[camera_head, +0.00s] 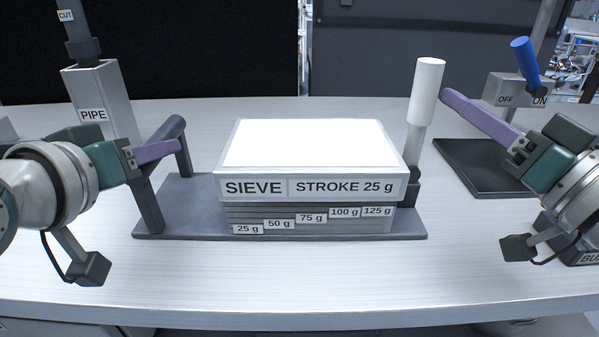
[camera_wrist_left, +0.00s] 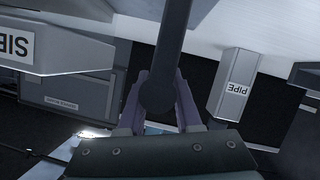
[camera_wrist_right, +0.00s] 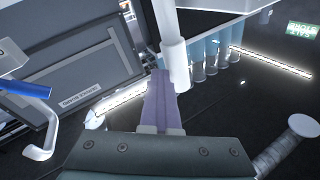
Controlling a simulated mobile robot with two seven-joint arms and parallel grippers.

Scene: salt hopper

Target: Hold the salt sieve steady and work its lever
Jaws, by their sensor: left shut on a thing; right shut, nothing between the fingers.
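The salt sieve (camera_head: 310,145) sits mid-table on a dark base, with a white top and a front reading SIEVE and STROKE 25 g. Stepped labels from 25 g to 125 g are below. My left gripper (camera_head: 176,147) is shut on the dark handle (camera_head: 152,205) at the sieve's left; the handle's bar (camera_wrist_left: 160,90) is between the fingers in the left wrist view. The white lever (camera_head: 427,90) stands nearly upright at the sieve's right. My right gripper (camera_head: 446,95) is shut and empty just right of the lever. The lever (camera_wrist_right: 172,45) is by its fingertips (camera_wrist_right: 160,75) in the right wrist view; I cannot tell whether they touch.
A grey PIPE block (camera_head: 100,95) stands at the back left, below a CUT tag (camera_head: 66,15). An OFF/ON box (camera_head: 503,90) with a blue handle (camera_head: 525,60) is at the back right. A dark plate (camera_head: 485,180) lies right of the sieve. The table front is clear.

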